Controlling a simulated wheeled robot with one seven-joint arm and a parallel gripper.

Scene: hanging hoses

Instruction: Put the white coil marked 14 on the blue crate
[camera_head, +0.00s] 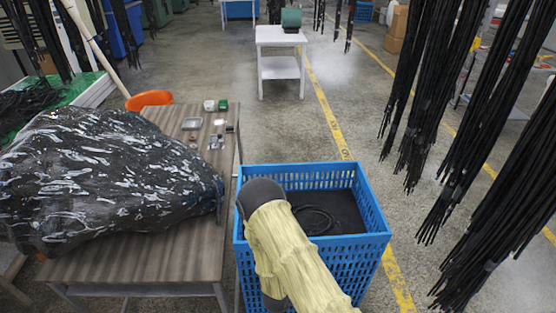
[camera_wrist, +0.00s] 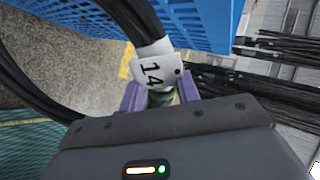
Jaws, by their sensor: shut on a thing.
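My gripper (camera_wrist: 160,93) has purple fingers and is shut on a black hose coil with a white tag marked 14 (camera_wrist: 150,72). The tag is white; the hose is black. The hose curves away at the upper middle and left of the wrist view. The blue crate (camera_head: 376,243) stands at the lower middle of the head view, and its slatted blue wall (camera_wrist: 205,22) is close behind the tag in the wrist view. My arm covers the crate's left front part and hides my gripper in the head view. A black ring of hose (camera_head: 316,218) shows inside the crate on a dark surface.
A wooden table (camera_head: 130,265) with a large black plastic-wrapped bundle (camera_head: 110,180) stands left of the crate. Bunches of black hoses (camera_head: 470,120) hang at the right. A white side table (camera_head: 280,70) stands farther back, with clear floor before it.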

